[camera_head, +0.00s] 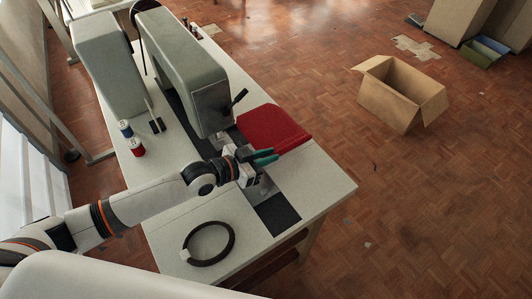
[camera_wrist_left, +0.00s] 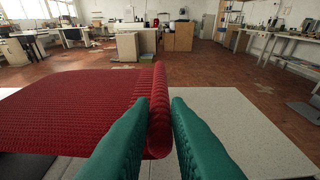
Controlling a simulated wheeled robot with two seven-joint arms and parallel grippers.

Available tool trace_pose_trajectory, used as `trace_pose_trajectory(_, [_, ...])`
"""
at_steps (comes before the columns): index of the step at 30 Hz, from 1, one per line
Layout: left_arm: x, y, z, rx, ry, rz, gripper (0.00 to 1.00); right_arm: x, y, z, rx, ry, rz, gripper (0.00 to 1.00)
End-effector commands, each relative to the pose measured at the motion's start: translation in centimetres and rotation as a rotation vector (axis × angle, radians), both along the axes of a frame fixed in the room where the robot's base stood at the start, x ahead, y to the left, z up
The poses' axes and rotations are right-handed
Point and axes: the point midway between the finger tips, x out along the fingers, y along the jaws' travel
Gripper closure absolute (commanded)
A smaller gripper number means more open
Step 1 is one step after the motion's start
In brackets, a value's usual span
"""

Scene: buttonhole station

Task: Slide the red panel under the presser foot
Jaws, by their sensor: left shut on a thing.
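The red panel (camera_head: 272,127) lies flat on the table to the right of the sewing machine's head (camera_head: 213,108). My left gripper (camera_head: 262,156) has green fingers, shut on the panel's near edge. In the left wrist view the red panel (camera_wrist_left: 75,115) spreads to the left, and its raised, folded-looking edge stands between the two fingers (camera_wrist_left: 158,130). The presser foot is too small and shaded under the machine head to make out. My right gripper is not in view.
A dark ring (camera_head: 231,245) lies on the table's near part. Blue and red thread spools (camera_head: 137,147) stand at the left edge. A dark strip (camera_head: 279,213) runs along the tabletop. An open cardboard box (camera_head: 402,93) stands on the floor at right. The table's right front corner is clear.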

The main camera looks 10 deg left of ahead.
Motion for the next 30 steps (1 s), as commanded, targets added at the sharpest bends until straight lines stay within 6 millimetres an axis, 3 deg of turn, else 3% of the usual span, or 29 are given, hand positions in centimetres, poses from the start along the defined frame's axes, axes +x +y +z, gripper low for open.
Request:
trace_pose_trajectory(23, [-0.7,0.7,-5.7,0.002,0.001,0.001,1.00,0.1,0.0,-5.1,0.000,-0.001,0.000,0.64])
trace_pose_trajectory(30, [-1.9,1.9,-5.3,0.003,0.001,0.001,1.00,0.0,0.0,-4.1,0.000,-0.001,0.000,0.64])
